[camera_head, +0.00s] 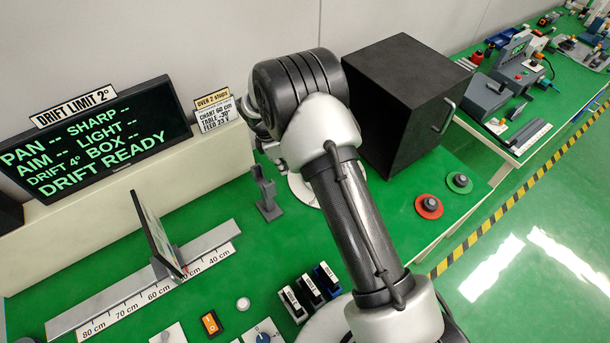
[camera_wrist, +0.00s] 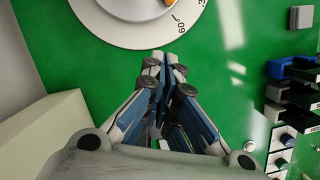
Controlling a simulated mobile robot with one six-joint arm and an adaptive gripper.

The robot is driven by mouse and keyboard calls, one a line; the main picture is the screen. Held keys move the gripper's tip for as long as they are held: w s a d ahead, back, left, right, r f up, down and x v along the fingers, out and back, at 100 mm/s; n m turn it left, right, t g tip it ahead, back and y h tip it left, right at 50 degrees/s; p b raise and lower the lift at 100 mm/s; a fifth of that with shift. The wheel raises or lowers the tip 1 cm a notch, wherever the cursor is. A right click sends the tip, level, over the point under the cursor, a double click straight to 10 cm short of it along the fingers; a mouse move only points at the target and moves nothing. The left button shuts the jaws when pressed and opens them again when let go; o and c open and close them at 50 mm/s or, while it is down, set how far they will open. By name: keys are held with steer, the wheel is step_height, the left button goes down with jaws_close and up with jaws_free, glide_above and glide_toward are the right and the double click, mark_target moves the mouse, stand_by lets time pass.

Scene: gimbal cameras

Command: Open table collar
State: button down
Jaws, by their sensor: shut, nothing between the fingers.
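My gripper (camera_wrist: 165,62) is shut and empty in the wrist view, its fingertips together and pointing at the near edge of a round white dial (camera_wrist: 194,18). The dial carries a "60" mark, and a grey disc (camera_wrist: 118,8) with an orange piece (camera_wrist: 148,9) sits at its middle, cut off by the top edge. I cannot tell which part is the table collar. In the head view my arm covers most of the dial (camera_head: 300,190) and hides the fingertips. I cannot tell whether the fingers touch the dial.
A grey post (camera_head: 267,195) stands left of the dial. A large black box (camera_head: 405,100) stands right of my arm. A ruled rail (camera_head: 110,300) with an upright panel (camera_head: 155,235) lies left. A display (camera_head: 90,140) reads "DRIFT READY".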

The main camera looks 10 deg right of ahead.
steer(key=shift+f, duration=0.1)
steer(key=b+x, duration=0.1)
steer(key=x, duration=0.8)
steer(key=shift+s+f+b, duration=0.1)
steer(key=shift+f+b, duration=0.05)
steer(key=shift+b, duration=0.25)
steer(key=d, duration=0.3)
steer(key=shift+f, duration=0.35)
steer(key=shift+d, duration=0.6)
steer(key=shift+s+d+n, duration=0.2)
steer(key=shift+s+n, duration=0.05)
steer(key=shift+n, duration=0.15)
